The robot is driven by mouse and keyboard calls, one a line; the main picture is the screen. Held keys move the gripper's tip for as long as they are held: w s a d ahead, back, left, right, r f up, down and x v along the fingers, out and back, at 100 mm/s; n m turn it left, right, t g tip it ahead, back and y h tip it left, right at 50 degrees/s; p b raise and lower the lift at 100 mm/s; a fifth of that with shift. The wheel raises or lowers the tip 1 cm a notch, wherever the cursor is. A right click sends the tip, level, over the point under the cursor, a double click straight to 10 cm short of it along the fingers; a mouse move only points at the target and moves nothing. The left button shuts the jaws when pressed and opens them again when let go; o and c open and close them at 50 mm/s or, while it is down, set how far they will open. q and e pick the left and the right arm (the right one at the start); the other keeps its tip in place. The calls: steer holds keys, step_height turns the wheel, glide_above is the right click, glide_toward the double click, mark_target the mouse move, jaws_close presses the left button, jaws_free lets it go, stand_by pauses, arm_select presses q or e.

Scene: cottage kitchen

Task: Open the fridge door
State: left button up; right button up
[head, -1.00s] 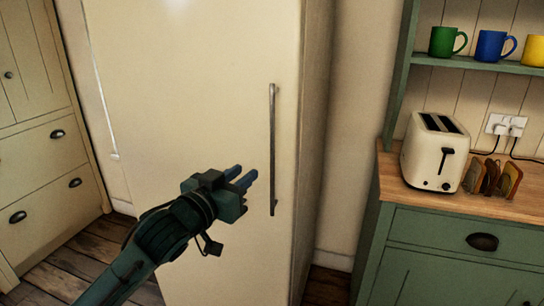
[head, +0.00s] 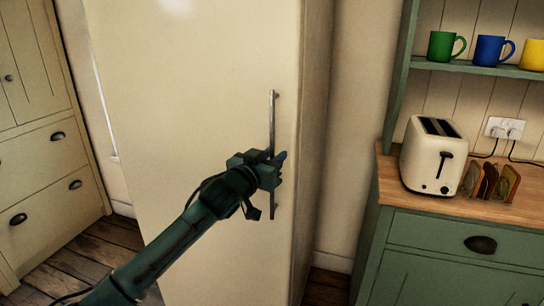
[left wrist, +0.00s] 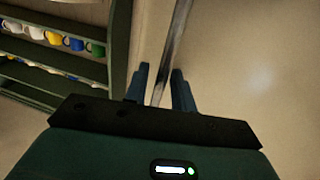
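The cream fridge door (head: 200,90) stands tall in the middle of the head view and looks shut. Its long vertical metal handle (head: 272,112) is near the door's right edge. My left gripper (head: 279,160) is at the lower half of the handle and hides part of it. In the left wrist view the handle (left wrist: 173,50) runs between the two blue fingers (left wrist: 161,85), which are apart, with a gap showing beside the bar. My right gripper is not in view.
Right of the fridge is a green cabinet (head: 440,222) with a wooden top bearing a toaster (head: 434,157) and a toast rack (head: 490,182). Mugs stand on a shelf (head: 480,68) above. Cream drawers (head: 42,160) are at the left. Wooden floor (head: 60,262) shows between them and the fridge.

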arm_select(q)
steer(key=shift+c, duration=0.4)
jaws_close()
steer(key=shift+s, duration=0.1)
